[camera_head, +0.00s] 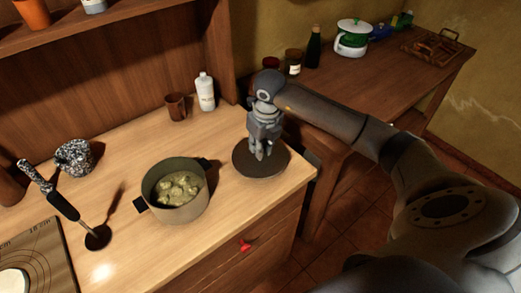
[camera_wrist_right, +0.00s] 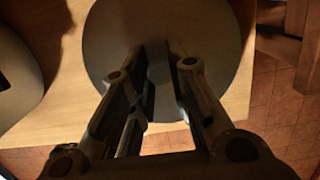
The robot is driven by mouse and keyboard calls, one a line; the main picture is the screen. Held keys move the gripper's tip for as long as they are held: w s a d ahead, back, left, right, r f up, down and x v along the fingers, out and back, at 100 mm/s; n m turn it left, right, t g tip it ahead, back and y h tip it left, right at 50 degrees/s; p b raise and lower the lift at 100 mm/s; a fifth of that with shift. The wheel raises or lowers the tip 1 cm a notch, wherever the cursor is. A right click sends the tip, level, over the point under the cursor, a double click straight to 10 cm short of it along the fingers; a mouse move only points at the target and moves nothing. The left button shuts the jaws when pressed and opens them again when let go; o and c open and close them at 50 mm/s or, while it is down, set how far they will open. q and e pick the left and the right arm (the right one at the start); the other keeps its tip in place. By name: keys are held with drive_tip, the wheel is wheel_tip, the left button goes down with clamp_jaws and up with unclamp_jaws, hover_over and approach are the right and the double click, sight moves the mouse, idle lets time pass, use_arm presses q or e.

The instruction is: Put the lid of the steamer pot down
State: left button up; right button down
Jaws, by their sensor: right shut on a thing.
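The steamer pot (camera_head: 163,207) stands uncovered on the wooden counter, with pale green, lumpy pieces of food inside. The round, dark lid (camera_head: 270,168) is to the right of the pot, close to the counter's right end. My right gripper (camera_head: 259,153) points down over the middle of the lid and is shut on it; the part between the fingers is mostly hidden. In the right wrist view the lid (camera_wrist_right: 215,40) lies flat beneath the fingers (camera_wrist_right: 160,85). I cannot tell whether it touches the counter. My left gripper is not in view.
A white bottle (camera_head: 205,92) and a brown cup (camera_head: 176,107) stand behind the pot. A long-handled black utensil (camera_head: 63,205), a speckled pot (camera_head: 74,157) and a board (camera_head: 42,262) are at the left. The counter's front edge runs close to the lid.

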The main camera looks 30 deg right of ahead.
sight(265, 159)
wheel_tip(265, 159, down, 2)
drive_tip(key=shift+p, duration=0.4)
drive_tip(key=shift+f, duration=0.3)
drive_tip(key=c, duration=1.4)
unclamp_jaws()
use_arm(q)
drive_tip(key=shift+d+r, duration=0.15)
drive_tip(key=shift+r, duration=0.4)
use_arm(e)
drive_tip(key=shift+o, duration=0.2)
drive_tip(key=shift+r, duration=0.4)
use_arm(q)
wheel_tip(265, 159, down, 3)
drive_tip(key=b, duration=0.3)
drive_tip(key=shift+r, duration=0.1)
use_arm(e)
wheel_tip(265, 159, up, 11)
drive_tip(key=s, duration=0.2)
drive_tip(key=shift+r, duration=0.2)
